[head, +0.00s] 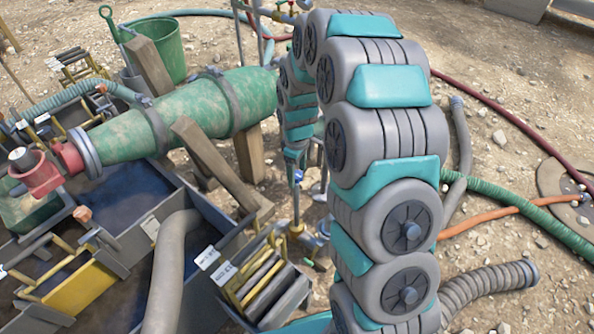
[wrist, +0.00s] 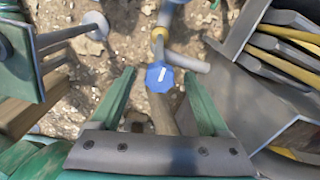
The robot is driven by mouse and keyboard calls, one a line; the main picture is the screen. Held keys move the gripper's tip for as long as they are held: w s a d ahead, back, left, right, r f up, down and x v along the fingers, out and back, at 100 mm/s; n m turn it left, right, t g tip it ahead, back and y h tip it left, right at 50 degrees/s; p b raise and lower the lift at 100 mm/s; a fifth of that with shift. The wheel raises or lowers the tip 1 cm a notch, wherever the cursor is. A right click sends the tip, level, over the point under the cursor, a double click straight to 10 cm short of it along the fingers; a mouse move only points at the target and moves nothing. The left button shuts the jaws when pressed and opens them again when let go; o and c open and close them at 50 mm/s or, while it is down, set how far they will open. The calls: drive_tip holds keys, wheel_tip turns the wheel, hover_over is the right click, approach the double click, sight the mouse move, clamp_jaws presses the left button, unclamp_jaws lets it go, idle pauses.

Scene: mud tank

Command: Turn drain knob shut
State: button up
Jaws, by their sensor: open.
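The drain knob (wrist: 158,77) is a blue, many-sided cap with a white mark in the wrist view. The mark is tilted, running from lower left to upper right. A grey pipe with a brass-coloured collar (wrist: 159,33) lies just beyond it. My gripper (wrist: 160,73) is open, with one green finger on each side of the knob in the picture. Gaps show on both sides, so neither finger appears to touch it. Depth between fingertips and knob is hard to judge. In the head view my arm's links hide most of the area around the gripper.
A grey tank edge with yellow-and-grey slats (wrist: 285,45) stands close on the right in the wrist view. A green pipe (head: 190,112), troughs and a green bucket (head: 163,45) fill the left of the head view. Hoses (head: 510,205) cross stony ground on the right.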

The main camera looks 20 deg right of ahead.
drive_tip(key=shift+c, duration=0.3)
clamp_jaws()
drive_tip(key=shift+m, duration=0.3)
drive_tip(key=m+b, duration=0.2)
drive_tip(key=m, duration=0.1)
drive_tip(key=shift+m, duration=0.4)
drive_tip(key=m+b, duration=0.1)
drive_tip(key=m, duration=0.3)
drive_tip(key=shift+m, duration=0.3)
drive_tip(key=m, duration=0.4)
drive_tip(key=shift+a+b, duration=0.1)
drive_tip(key=shift+b, duration=0.3)
drive_tip(key=shift+r+m, duration=0.1)
drive_tip(key=shift+m, duration=2.3)
